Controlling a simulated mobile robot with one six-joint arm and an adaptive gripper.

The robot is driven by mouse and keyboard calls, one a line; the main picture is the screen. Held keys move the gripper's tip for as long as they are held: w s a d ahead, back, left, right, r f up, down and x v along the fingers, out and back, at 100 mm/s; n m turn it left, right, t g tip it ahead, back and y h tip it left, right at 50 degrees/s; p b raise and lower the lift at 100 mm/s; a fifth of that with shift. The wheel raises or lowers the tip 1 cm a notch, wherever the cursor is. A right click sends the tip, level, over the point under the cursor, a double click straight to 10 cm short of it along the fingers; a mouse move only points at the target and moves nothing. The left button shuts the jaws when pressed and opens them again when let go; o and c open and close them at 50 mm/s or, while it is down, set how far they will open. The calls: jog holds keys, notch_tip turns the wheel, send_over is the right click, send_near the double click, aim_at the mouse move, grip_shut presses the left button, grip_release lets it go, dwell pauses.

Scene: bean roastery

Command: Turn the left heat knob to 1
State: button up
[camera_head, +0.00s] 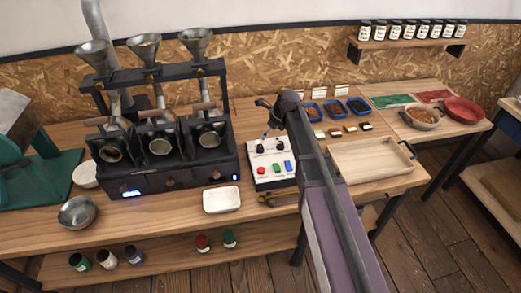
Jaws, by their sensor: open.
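The black sample roaster (190,178) with three barrels stands on the left of the bench. Small round knobs run along its front, with one at the middle (170,183) and one at the right (215,175). At the left end of the front is a lit blue-white display (131,193); the left knob beside it is too small to make out, and no dial marks are readable. My gripper (266,120) is open and empty, over the back of a white control box (270,182), to the right of the roaster and apart from its knobs.
The control box carries dark knobs and red, green and blue buttons. A white tray (222,199) and a metal bowl (77,212) lie before the roaster. A wooden tray (370,174) is right of my arm. Metal funnels (194,42) rise above the roaster.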

aim_at(260, 146)
jog(key=shift+b+x, duration=4.6)
jog(key=shift+x, duration=0.7)
jog(key=c, duration=1.2)
